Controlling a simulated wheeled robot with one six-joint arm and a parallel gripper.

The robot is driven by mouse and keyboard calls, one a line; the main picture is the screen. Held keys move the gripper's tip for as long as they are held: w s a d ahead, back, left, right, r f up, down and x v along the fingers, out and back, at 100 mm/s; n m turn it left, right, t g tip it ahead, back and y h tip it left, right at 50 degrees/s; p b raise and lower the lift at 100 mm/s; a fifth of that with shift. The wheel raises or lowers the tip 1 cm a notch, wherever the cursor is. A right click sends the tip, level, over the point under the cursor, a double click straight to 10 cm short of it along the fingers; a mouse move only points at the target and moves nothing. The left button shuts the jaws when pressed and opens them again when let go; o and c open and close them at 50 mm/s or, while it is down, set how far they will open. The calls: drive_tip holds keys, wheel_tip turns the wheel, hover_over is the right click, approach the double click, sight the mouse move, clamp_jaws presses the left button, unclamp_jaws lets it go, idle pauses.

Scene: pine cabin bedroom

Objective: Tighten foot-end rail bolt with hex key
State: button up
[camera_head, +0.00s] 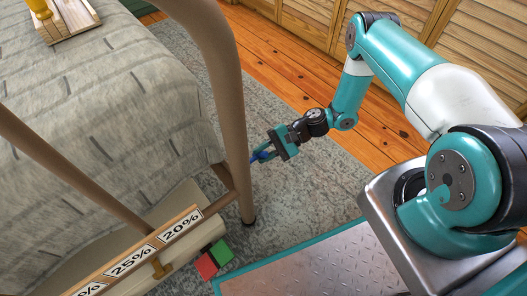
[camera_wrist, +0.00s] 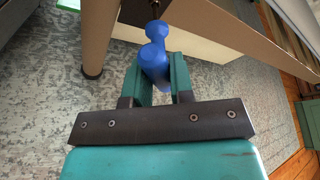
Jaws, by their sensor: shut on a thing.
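My gripper (camera_head: 263,156) is shut on the hex key's blue handle (camera_wrist: 156,58), which stands between both fingers in the wrist view. A small dark metal part shows beyond the handle at the top edge of that view. The key points towards the bed's tan foot-end post (camera_head: 232,120), low down near where the rail (camera_head: 222,176) meets it. The post also shows in the wrist view (camera_wrist: 98,35). The bolt itself is not clearly visible, and I cannot tell whether the key's tip is seated in it.
A scale board (camera_head: 153,248) with percent labels runs along the lower left, with a red block (camera_head: 206,266) and a green block (camera_head: 221,252) beside it. A blanketed bed (camera_head: 110,110) fills the left. A wooden tray (camera_head: 68,22) sits on it. Rug (camera_head: 300,190) lies clear around my gripper.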

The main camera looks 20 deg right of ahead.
drive_tip(key=shift+m+g+h, duration=0.5)
drive_tip(key=shift+m+g, duration=0.2)
drive_tip(key=shift+m, duration=0.5)
drive_tip(key=shift+a, duration=0.1)
drive_tip(key=shift+w+m+g+h+b, duration=0.15)
drive_tip(key=shift+m+g+h+b, duration=0.15)
drive_tip(key=shift+m+g+b, duration=0.75)
drive_tip(key=shift+t+p, duration=0.25)
drive_tip(key=shift+p, duration=0.1)
drive_tip(key=shift+d, duration=0.2)
drive_tip(key=shift+w+d, duration=0.15)
drive_tip(key=shift+d, duration=0.25)
drive_tip(key=shift+d, duration=0.1)
